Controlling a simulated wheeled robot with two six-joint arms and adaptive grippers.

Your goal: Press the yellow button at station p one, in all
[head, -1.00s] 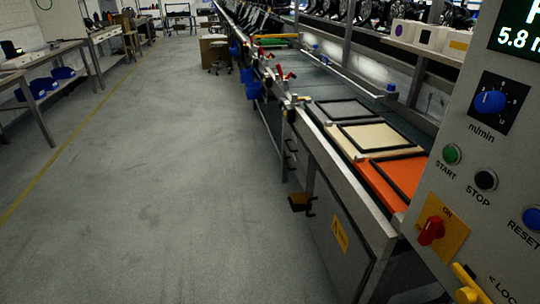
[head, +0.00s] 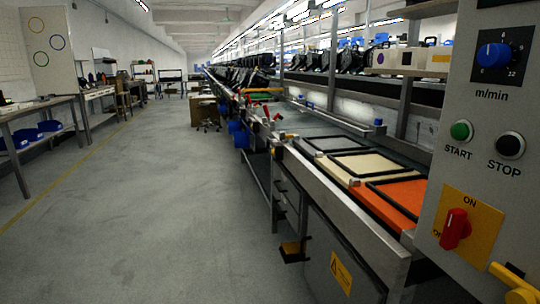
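Neither of my grippers is in view. I cannot make out a yellow button or a station label p one in the head view. The nearby control panel (head: 467,95) at the right carries a blue m/min dial (head: 493,55), a green START button (head: 461,131), a black STOP button (head: 510,145) and a red rotary switch (head: 455,229) on a yellow plate. A yellow part (head: 513,280) shows at the panel's lower edge, cut off by the frame; I cannot tell what it is.
A long conveyor line (head: 310,190) runs away on the right, with black-framed grey, cream and orange panels (head: 396,196) on it. A foot pedal (head: 291,251) sticks out at its side. Workbenches (head: 38,107) line the left. The grey floor aisle (head: 165,200) between is clear.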

